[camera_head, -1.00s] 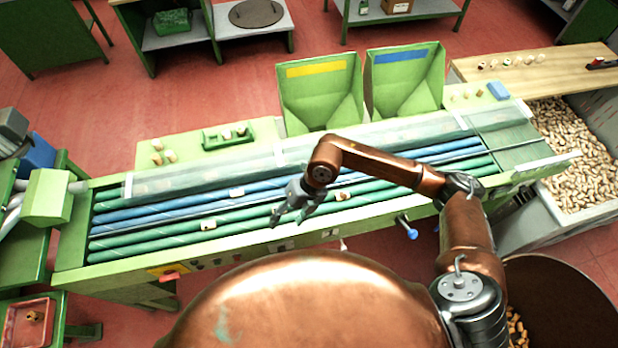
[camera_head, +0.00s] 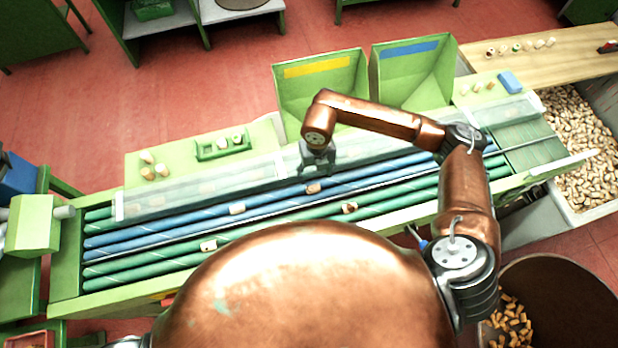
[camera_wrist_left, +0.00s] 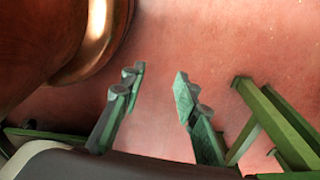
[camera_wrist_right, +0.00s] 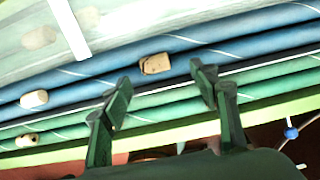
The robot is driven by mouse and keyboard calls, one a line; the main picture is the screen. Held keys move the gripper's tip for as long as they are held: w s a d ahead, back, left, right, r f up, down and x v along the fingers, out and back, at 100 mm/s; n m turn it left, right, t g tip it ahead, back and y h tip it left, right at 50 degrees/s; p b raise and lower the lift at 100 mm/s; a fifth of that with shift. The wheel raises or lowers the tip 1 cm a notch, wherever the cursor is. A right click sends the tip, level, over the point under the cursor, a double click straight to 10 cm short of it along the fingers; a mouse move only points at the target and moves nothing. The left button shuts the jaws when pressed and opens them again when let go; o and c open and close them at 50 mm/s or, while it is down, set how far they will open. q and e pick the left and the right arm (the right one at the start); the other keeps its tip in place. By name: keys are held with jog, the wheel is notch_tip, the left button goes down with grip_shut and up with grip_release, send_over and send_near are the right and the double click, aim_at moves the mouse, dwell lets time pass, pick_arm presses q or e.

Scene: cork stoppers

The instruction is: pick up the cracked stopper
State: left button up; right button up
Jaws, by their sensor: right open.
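Several cork stoppers lie on the rollers of the sorting conveyor. One on the blue rollers (camera_head: 313,187) shows dark marks along its edge in the right wrist view (camera_wrist_right: 155,64); I cannot tell if they are a crack. Another stopper (camera_head: 349,207), on the green rollers, has a dark patch. Paler stoppers lie to the left, one on blue (camera_head: 237,208) and one on green (camera_head: 208,245). My right gripper (camera_head: 317,160) is open and empty above the rollers' far side, partly hidden by its wrist. My left gripper (camera_wrist_left: 158,76) is open and empty over the red floor.
A clear cover (camera_head: 210,188) runs along the conveyor's far side, close to my right gripper. Two green chutes, with a yellow band (camera_head: 318,66) and a blue band (camera_head: 408,50), stand behind it. A small green tray (camera_head: 222,148) holds stoppers. A cork bin (camera_head: 575,150) is at right.

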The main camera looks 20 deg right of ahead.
aim_at(313, 187)
jog(key=shift+s+f, duration=0.1)
jog(key=shift+f, duration=0.35)
jog(key=shift+s+a+f, duration=0.1)
jog(key=shift+a+f, duration=0.05)
jog(key=shift+f, duration=0.35)
jog(key=shift+s+a+f, duration=0.1)
jog(key=shift+f, duration=0.35)
jog(key=f, duration=0.2)
jog(key=f+p, duration=0.1)
jog(key=shift+a+f, duration=0.25)
jog(key=shift+f, duration=0.55)
pick_arm(q)
jog(key=shift+s+r, duration=0.6)
jog(key=shift+s, duration=0.3)
pick_arm(e)
jog(key=c, duration=0.8)
